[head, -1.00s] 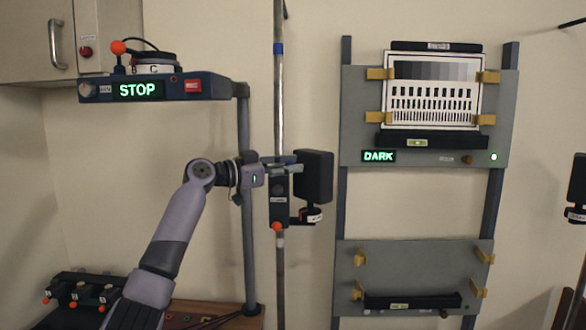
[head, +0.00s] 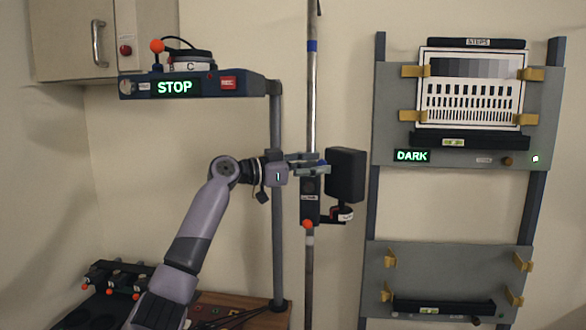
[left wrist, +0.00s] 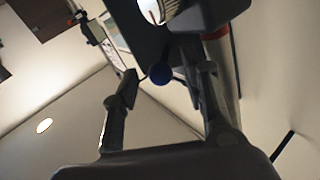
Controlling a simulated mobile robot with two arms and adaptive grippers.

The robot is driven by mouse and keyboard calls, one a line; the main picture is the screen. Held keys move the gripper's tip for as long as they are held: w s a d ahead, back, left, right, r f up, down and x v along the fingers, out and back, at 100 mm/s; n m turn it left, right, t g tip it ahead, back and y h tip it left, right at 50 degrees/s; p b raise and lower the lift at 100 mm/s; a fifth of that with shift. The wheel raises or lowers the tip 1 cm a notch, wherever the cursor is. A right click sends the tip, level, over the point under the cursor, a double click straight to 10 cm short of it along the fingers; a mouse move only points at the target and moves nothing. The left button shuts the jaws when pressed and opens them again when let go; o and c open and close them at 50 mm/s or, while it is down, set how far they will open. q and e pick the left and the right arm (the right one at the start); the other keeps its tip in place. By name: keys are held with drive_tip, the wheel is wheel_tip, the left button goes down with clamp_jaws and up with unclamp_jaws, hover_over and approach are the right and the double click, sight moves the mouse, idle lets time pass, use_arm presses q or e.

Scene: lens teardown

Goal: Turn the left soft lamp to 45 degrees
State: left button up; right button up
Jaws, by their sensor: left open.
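The left soft lamp (head: 346,175) is a black box head on a bracket at the pole (head: 312,80). A small dial with a pale scale and red trim (head: 342,214) sits under the head. My left gripper (head: 312,163) is open at the lamp's left side, level with its upper half. The lamp's dark body (left wrist: 140,38) is just beyond. The dial reading is too small to tell. My right gripper is not in view.
An orange knob (head: 308,224) is on the pole clamp below my gripper. A shelf with a STOP display (head: 178,87) is at upper left. Bare wall lies between.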

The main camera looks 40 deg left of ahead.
use_arm(q)
drive_tip(key=v, duration=1)
idle(0.3)
